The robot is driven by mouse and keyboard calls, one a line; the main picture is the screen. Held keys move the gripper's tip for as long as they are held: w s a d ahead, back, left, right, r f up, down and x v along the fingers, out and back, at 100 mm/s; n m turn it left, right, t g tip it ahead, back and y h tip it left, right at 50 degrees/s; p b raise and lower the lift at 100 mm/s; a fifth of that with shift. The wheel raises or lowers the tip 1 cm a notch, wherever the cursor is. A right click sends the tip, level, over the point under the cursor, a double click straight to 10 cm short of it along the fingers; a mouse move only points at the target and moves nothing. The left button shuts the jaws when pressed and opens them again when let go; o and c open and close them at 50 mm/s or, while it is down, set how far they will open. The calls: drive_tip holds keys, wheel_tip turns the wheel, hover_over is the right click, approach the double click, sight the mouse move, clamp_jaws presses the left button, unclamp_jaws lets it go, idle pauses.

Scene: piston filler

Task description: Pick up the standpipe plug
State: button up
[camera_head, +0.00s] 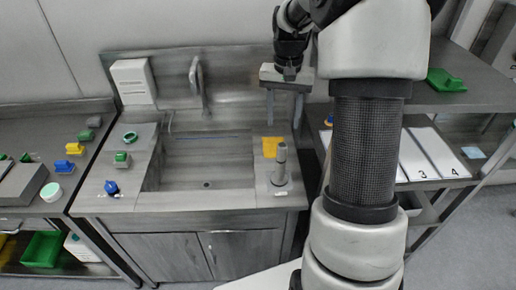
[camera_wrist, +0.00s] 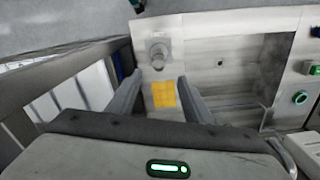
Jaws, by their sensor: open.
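What looks like the standpipe plug (camera_head: 280,165) is a grey upright post with a wider base. It stands on the steel counter right of the sink basin, and it shows from above in the wrist view (camera_wrist: 157,54). My gripper (camera_head: 283,122) is open and empty, fingers pointing down, above and behind the plug at the sink's right side. In the wrist view my two fingers (camera_wrist: 160,80) are spread, with a yellow square (camera_wrist: 163,95) between them and the plug beyond their tips. Nothing touches the plug.
The sink basin (camera_head: 205,170) has a tall faucet (camera_head: 197,82) behind it. A blue knob (camera_head: 111,187) and green pieces stand left of the basin. A shelf with numbered white panels (camera_head: 432,153) and a green item (camera_head: 445,80) is at right.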

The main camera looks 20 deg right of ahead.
sight(281, 160)
wheel_tip(281, 160, down, 12)
drive_tip(key=shift+f, duration=0.2)
drive_tip(key=shift+d+f+p, duration=0.2)
drive_tip(key=shift+f+p, duration=0.3)
drive_tip(key=shift+f, duration=2.15)
clamp_jaws()
drive_tip(key=shift+w+r, duration=0.1)
